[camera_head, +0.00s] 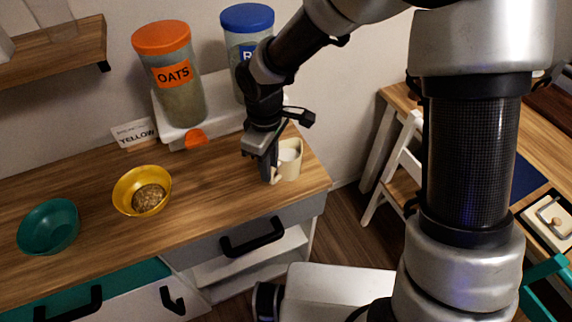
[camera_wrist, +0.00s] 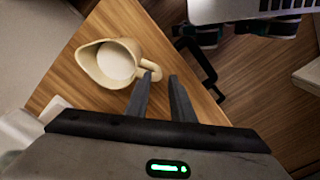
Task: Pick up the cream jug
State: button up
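The cream jug (camera_head: 291,160) is a small cream-coloured pitcher with white liquid inside. It stands upright near the right end of the wooden counter. In the wrist view the jug (camera_wrist: 108,63) has its spout to the left and its handle (camera_wrist: 151,70) to the right, towards my fingers. My gripper (camera_head: 268,172) points down just left of the jug in the head view. In the wrist view my gripper (camera_wrist: 159,77) has its two fingers apart with nothing held between them. The left fingertip is close to the handle; I cannot tell if they touch.
A yellow bowl (camera_head: 143,191) with brown contents and a teal bowl (camera_head: 48,227) stand left on the counter (camera_head: 215,188). Behind are the oats dispenser (camera_head: 172,82), a blue-lidded dispenser (camera_head: 246,30) and a card marked YELLOW (camera_head: 134,133). The counter's right edge is near the jug.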

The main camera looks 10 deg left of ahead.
aim_at(271, 185)
notch_tip(271, 185, down, 5)
jog(key=shift+w+d+f, duration=0.1)
jog(key=shift+w+f, duration=0.05)
jog(key=shift+f, duration=0.05)
grip_shut()
